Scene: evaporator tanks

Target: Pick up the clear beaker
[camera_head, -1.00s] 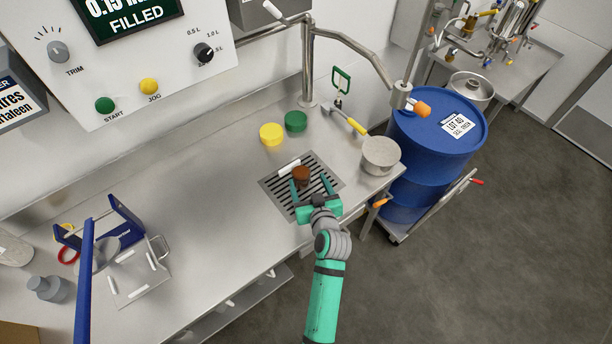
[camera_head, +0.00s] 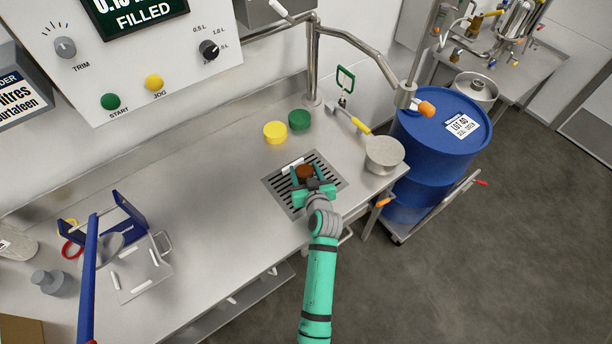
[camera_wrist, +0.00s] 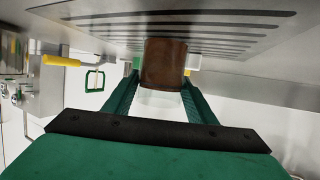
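The clear beaker (camera_head: 304,171) holds brown liquid and stands on the slotted drain grate (camera_head: 337,187) in the bench top. My gripper (camera_head: 307,173) reaches over the grate, with a finger on either side of the beaker. In the wrist view, which looks inverted, the beaker (camera_wrist: 164,65) is between the fingertips of my gripper (camera_wrist: 161,82), its clear upper part toward the palm. The fingers look open around it, with little room at the sides; firm contact cannot be made out.
A white stick-like piece (camera_head: 292,164) lies on the grate beside the beaker. A metal pot (camera_head: 384,155) and blue drum (camera_head: 440,135) stand at right. A pipe spout (camera_head: 365,50) arches above.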

